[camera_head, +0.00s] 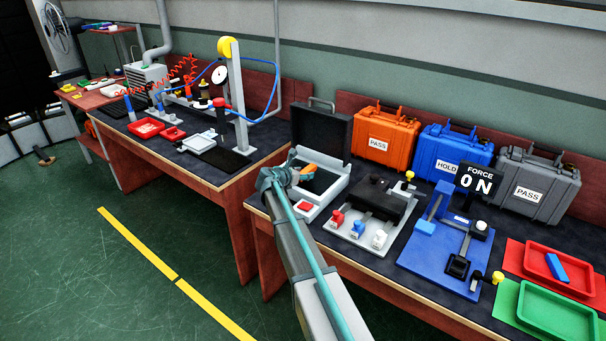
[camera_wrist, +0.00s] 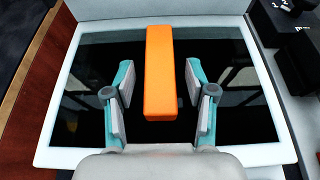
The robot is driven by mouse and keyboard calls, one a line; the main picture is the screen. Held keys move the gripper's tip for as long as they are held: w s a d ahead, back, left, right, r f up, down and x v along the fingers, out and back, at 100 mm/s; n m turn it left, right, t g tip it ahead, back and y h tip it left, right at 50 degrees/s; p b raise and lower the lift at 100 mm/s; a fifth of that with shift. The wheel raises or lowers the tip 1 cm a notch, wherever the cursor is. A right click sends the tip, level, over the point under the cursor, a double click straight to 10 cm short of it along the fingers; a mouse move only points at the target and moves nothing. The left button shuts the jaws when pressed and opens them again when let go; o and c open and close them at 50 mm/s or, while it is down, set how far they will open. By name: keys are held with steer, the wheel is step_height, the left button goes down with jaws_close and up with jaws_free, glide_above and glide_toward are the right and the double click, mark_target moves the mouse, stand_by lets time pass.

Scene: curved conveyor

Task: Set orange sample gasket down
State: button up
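The orange sample gasket (camera_wrist: 160,75) is a plain orange bar in the middle of the wrist view, lengthwise between my fingers. It appears to lie on the dark glass plate of a white-framed device (camera_wrist: 50,157). My gripper (camera_wrist: 157,85) is open around the gasket, with a visible gap on each side. In the head view the gasket (camera_head: 310,168) shows as a small orange patch beside my gripper (camera_head: 287,176), over the white device (camera_head: 338,186) with its raised black lid (camera_head: 320,130). My arm hides part of the device there.
Right of the device stand a grey fixture (camera_head: 345,228) with several small blocks and a blue fixture (camera_head: 420,257). Orange (camera_head: 385,133), blue (camera_head: 452,153) and grey (camera_head: 535,185) cases stand behind. Red (camera_head: 585,283) and green (camera_head: 540,313) trays are at far right.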

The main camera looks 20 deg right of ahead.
steer(key=shift+r, duration=0.15)
steer(key=b+v, duration=0.1)
steer(key=v, duration=1.1)
